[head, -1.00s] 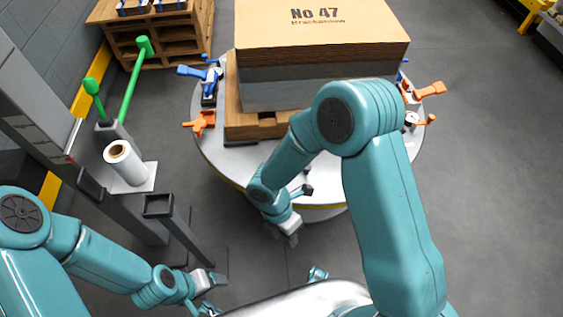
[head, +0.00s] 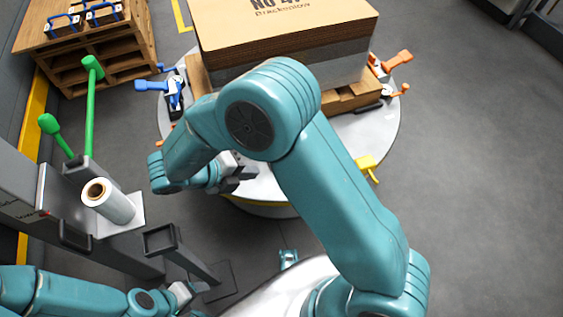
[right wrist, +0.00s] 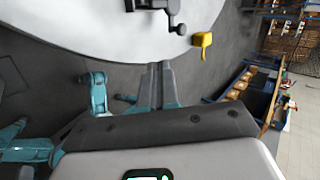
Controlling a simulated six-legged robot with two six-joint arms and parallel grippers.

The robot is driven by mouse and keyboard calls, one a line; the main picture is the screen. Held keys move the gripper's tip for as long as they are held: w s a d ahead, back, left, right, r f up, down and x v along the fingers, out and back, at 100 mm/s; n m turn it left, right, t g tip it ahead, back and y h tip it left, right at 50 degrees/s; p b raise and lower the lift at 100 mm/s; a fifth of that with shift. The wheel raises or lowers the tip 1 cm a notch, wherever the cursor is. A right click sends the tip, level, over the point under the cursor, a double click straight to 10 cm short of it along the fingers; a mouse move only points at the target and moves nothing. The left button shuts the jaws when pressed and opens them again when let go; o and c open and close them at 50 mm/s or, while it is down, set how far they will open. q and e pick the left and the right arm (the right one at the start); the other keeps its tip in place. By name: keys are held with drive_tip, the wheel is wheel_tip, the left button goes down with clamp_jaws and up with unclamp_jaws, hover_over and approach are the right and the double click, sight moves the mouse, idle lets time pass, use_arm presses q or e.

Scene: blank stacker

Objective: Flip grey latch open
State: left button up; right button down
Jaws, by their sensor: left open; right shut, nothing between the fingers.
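The grey latch (right wrist: 158,8) shows at the top of the right wrist view, a dark piece with a knobbed handle near the edge of the round white table (right wrist: 80,25). In the head view I cannot tell it apart from my right gripper and arm. My right gripper (head: 240,180) is over the near edge of the table in the head view. In the right wrist view its fingers (right wrist: 160,72) are shut and empty, below the latch in the picture and apart from it. My left gripper (head: 192,292) is open, low at the bottom left, away from the table.
A large box stack (head: 290,45) stands on the table. A blue clamp (head: 172,90), orange clamp (head: 390,64) and yellow handle (head: 368,166) sit around its rim. A film roll (head: 112,203) and green levers (head: 90,110) stand left. Floor at right is clear.

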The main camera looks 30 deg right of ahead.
drive_tip(key=shift+d, duration=0.1)
drive_tip(key=b+x, duration=0.3)
drive_tip(key=x, duration=0.6)
drive_tip(key=shift+s+d+f+b, duration=0.1)
drive_tip(key=shift+f+b, duration=0.25)
drive_tip(key=shift+b, duration=0.05)
drive_tip(key=d, duration=0.1)
drive_tip(key=d+b, duration=0.1)
drive_tip(key=d, duration=0.1)
drive_tip(key=shift+d+f, duration=0.2)
drive_tip(key=shift+d, duration=0.1)
drive_tip(key=shift+d+r, duration=0.1)
drive_tip(key=shift+d, duration=0.4)
